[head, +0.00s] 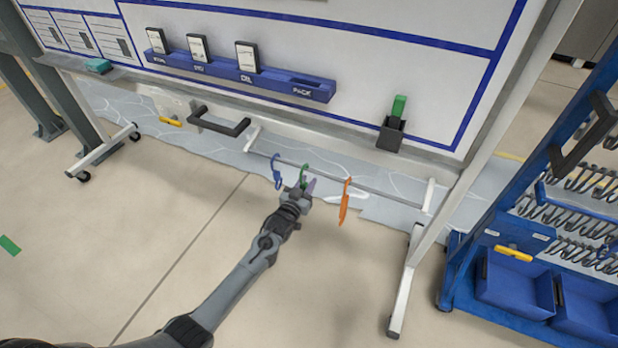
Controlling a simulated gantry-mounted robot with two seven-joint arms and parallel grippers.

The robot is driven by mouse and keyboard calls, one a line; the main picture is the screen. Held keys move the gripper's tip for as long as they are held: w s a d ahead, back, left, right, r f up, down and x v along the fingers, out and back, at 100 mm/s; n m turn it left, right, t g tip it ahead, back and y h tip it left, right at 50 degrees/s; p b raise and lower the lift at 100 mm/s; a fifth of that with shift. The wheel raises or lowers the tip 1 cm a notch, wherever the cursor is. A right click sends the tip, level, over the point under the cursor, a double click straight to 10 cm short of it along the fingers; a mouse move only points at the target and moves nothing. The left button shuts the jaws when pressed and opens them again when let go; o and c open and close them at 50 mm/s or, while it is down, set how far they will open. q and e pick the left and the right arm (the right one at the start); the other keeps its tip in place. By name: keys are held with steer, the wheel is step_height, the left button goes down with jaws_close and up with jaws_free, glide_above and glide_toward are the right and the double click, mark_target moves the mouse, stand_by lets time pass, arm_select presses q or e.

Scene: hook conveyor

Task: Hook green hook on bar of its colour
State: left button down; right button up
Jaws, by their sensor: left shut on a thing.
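The green hook (304,173) is at the grey bar (380,191) below the whiteboard, in the head view. Its top is level with the bar; I cannot tell whether it hangs on it. My left gripper (303,190) is shut on the green hook from below, and its fingers hide the hook's lower part. A blue hook (276,172) is at the bar just left of it. A small purple piece (311,186) shows right beside the gripper. An orange hook (344,203) hangs farther right. The bar looks grey, with no green mark that I can make out. My right gripper is not in view.
White posts (428,195) carry the bar's ends. A black handle (219,122) juts out left of the bar. A blue rack (483,240) with many metal hooks and blue bins stands at the right.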

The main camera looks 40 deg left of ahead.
arm_select(q)
steer(key=p+v, duration=0.4)
steer(key=v, duration=0.2)
steer(key=shift+p, duration=0.35)
steer(key=shift+s, duration=0.15)
stand_by(0.7)
steer(key=shift+d+r, duration=0.1)
